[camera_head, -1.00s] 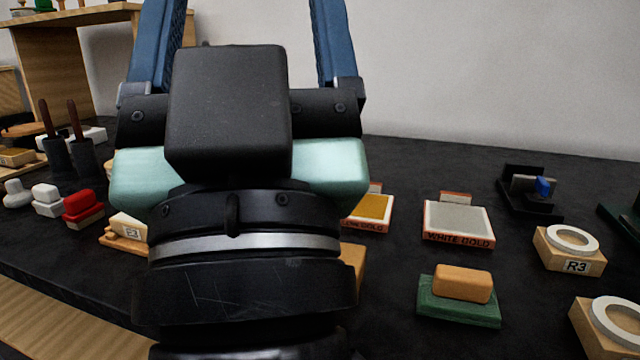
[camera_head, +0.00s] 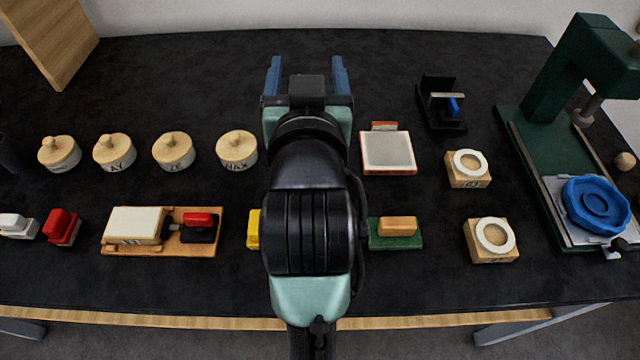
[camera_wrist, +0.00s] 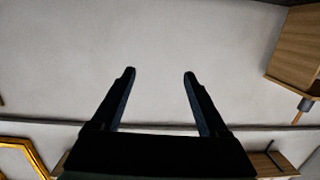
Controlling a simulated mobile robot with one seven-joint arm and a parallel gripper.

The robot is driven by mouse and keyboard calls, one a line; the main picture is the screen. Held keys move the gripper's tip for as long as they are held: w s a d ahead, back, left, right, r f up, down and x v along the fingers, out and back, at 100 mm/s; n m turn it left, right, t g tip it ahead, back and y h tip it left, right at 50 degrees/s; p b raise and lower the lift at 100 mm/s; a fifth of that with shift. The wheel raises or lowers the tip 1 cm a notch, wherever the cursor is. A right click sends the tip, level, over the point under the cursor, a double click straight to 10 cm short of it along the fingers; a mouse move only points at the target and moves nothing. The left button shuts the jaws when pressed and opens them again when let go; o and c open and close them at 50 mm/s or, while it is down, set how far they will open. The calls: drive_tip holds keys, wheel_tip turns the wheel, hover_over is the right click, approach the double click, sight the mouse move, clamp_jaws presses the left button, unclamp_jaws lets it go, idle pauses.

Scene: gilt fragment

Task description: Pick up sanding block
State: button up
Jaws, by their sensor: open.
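An orange-tan block (camera_head: 398,226) lies on a flat green base (camera_head: 410,242) in the head view, right of my arm near the table's front; it looks most like the sanding block, but no label shows. My gripper (camera_head: 306,75) is open and empty, its two blue fingers pointing toward the back wall. It is farther back and to the left of the block, apart from it. In the wrist view the open fingers (camera_wrist: 160,74) frame only pale wall, and the block does not show there.
The dark table (camera_head: 350,285) holds ring blocks (camera_head: 494,251) at right, a white slab (camera_head: 388,152) behind the block, and a green press (camera_head: 540,150) at far right. Lidded pots (camera_head: 174,151) and a wooden tray (camera_head: 188,240) are at left. My arm partly hides a yellow item (camera_head: 253,229).

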drive_tip(key=s+f+g+p, duration=0.4)
drive_tip(key=s+g+p, duration=0.3)
drive_tip(key=p, duration=0.6)
drive_tip(key=s+f+g+p, duration=0.3)
drive_tip(key=s+g+p, duration=0.2)
drive_tip(key=s+p, duration=0.55)
drive_tip(key=p+x, duration=0.1)
drive_tip(key=x, duration=0.3)
drive_tip(key=w+p+x, duration=0.1)
drive_tip(key=x, duration=0.3)
drive_tip(key=shift+w+d+f, duration=0.1)
drive_tip(key=shift+w+d, duration=0.1)
drive_tip(key=shift+d+p+x, duration=0.25)
drive_tip(key=shift+x, duration=1.05)
drive_tip(key=shift+d+p+x, duration=0.2)
drive_tip(key=shift+x, duration=1.15)
drive_tip(key=shift+w, duration=0.15)
drive_tip(key=shift+c, duration=0.3)
clamp_jaws()
